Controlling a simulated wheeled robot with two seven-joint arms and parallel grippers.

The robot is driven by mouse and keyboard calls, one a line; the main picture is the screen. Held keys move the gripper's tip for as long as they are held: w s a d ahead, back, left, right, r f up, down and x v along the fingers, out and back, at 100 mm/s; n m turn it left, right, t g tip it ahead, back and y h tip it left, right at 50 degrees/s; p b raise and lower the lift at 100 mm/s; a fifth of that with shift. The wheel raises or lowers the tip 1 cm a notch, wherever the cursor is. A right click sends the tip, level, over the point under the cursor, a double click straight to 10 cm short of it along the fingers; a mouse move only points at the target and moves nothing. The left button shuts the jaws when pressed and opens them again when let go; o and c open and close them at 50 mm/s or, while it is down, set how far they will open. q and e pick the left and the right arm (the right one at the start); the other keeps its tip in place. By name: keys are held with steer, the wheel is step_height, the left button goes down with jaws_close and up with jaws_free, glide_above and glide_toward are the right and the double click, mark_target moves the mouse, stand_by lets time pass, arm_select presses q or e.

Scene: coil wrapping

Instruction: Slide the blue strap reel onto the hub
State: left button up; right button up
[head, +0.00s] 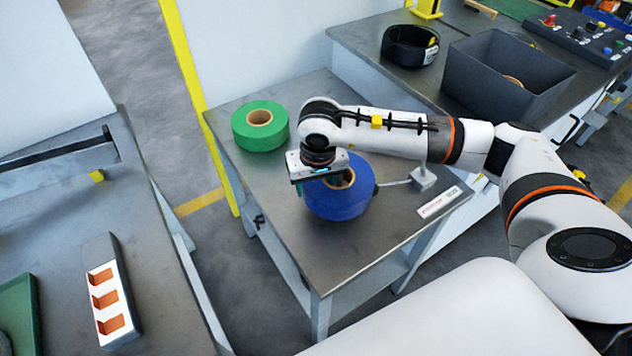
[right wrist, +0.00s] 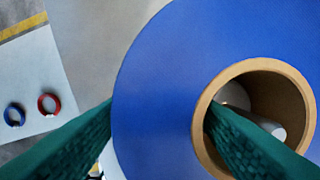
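The blue strap reel (head: 345,204) is at the middle of the small grey table in the head view, with a tan cardboard core (head: 347,180). My right gripper (head: 318,178) is over its left side, pointing down. In the right wrist view the blue reel (right wrist: 160,75) fills the middle and right. One green finger is against its outer edge and the other is inside the core (right wrist: 203,125), so the gripper (right wrist: 160,103) is shut on the reel's wall. Pale grey rounded parts show through the core; I cannot tell if they are the hub. My left gripper is out of view.
A green reel (head: 260,127) lies at the table's back left corner. A small grey block with a rod (head: 422,178) and a white label (head: 439,203) are right of the blue reel. A dark grey bin (head: 508,75) and a black ring (head: 409,46) stand on the back bench.

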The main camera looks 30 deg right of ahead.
steer(key=shift+o, duration=0.2)
steer(key=shift+d, duration=0.15)
steer(key=shift+s+f, duration=0.1)
steer(key=shift+f, duration=0.1)
step_height(320, 180, up, 12)
steer(key=s, duration=0.1)
steer(key=shift+s+a+r+b, duration=0.15)
steer(key=shift+s+a+b, duration=0.1)
steer(key=shift+b, duration=0.15)
